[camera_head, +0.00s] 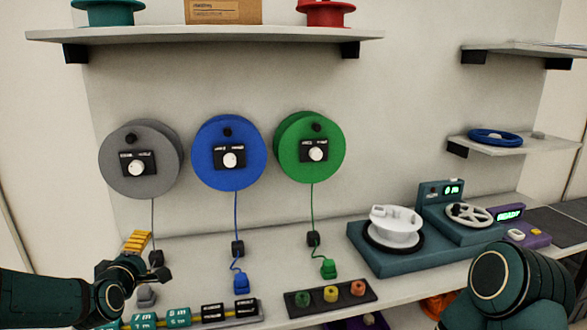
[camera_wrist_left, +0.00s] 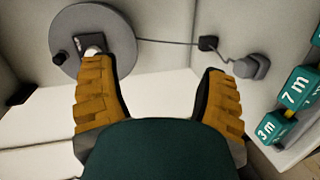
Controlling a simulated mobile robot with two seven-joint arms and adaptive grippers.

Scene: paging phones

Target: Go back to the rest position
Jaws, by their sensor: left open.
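My left gripper (camera_head: 150,257) is at the lower left in the head view, in front of the grey reel (camera_head: 142,170) and its hanging cord. Its orange-padded fingers also show in the left wrist view (camera_wrist_left: 165,90), spread apart with nothing between them. In that view the grey reel (camera_wrist_left: 112,42) is behind the left finger, and its grey plug (camera_wrist_left: 251,66) is beyond the right finger, apart from it. My right arm (camera_head: 520,290) shows at the lower right in the head view; its gripper is out of sight.
A blue reel (camera_head: 228,170) and green reel (camera_head: 322,160) hang on the wall. Teal length blocks (camera_head: 178,317) sit near the left gripper. A dark tray (camera_head: 330,298) with coloured knobs and a teal machine (camera_head: 385,257) stand on the counter. A shelf (camera_head: 205,34) is above.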

